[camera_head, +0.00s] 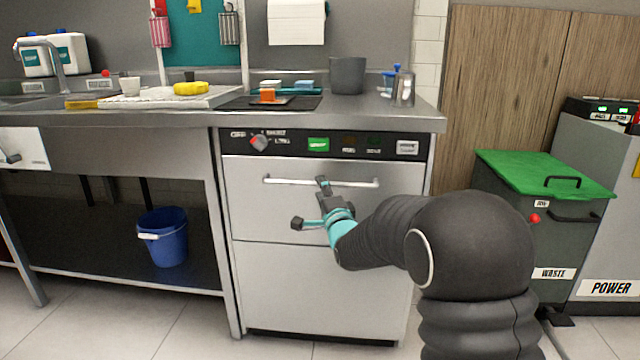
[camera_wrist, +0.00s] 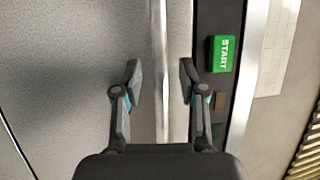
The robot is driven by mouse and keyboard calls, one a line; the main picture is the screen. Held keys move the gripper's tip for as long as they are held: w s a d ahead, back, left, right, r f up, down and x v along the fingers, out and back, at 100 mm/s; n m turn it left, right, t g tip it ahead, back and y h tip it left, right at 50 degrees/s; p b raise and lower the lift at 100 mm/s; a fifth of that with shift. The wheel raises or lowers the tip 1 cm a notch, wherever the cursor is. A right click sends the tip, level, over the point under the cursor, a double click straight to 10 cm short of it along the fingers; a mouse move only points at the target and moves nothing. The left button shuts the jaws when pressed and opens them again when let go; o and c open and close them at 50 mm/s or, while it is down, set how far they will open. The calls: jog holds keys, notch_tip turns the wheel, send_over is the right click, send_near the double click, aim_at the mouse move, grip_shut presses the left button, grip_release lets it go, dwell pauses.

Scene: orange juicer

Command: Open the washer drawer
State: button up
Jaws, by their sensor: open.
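The washer (camera_head: 325,290) is a steel front under the counter, with its upper drawer panel (camera_head: 240,205) flush and closed. A straight horizontal bar handle (camera_head: 280,181) runs across this panel. My gripper (camera_head: 310,202) is in front of the panel at the handle's middle, fingers one above the other, open and empty. In the wrist view the handle (camera_wrist: 159,50) runs upright between the two spread fingers of my gripper (camera_wrist: 160,82), with a gap on each side. I cannot tell whether the fingertips reach past the bar in depth.
A control strip with a knob (camera_head: 259,142) and a green start button (camera_head: 318,144) is just above the handle; the button also shows in the wrist view (camera_wrist: 224,54). A blue bucket (camera_head: 164,237) stands left, a green-lidded waste bin (camera_head: 540,172) right.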

jog(key=shift+x, duration=1.4)
grip_shut()
jog(key=shift+d, duration=0.1)
